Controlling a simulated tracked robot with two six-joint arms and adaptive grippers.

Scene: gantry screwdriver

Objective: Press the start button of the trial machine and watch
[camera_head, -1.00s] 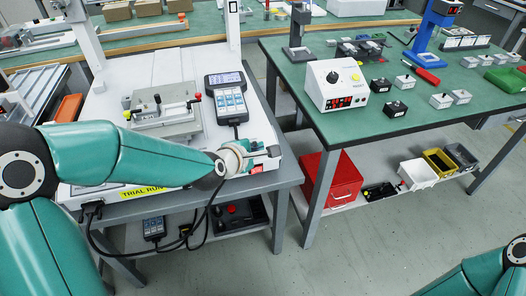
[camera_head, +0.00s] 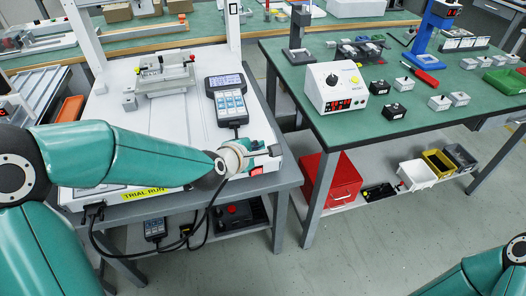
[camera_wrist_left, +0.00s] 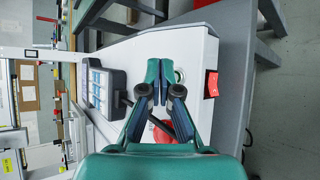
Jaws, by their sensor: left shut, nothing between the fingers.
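The trial machine (camera_head: 120,125) is a white cabinet with a gantry frame and a yellow "TRIAL RUN" label on its front. My left gripper (camera_head: 268,151) is shut and empty at the machine's front right corner. In the left wrist view its closed fingertips (camera_wrist_left: 157,84) are over the panel, beside a small metal ring (camera_wrist_left: 180,75). The fingers cover part of that spot, so I cannot see the start button clearly or tell whether they touch it. A red rocker switch (camera_wrist_left: 211,84) is close by. A grey work fixture (camera_head: 165,78) sits toward the back of the machine.
A handheld control unit (camera_head: 228,99) with a lit screen lies on the machine top. A green-topped bench (camera_head: 420,115) stands to the right with a white controller (camera_head: 335,87) and small blocks. A red box (camera_head: 333,182) sits on its lower shelf. Several cables hang at the machine's front.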

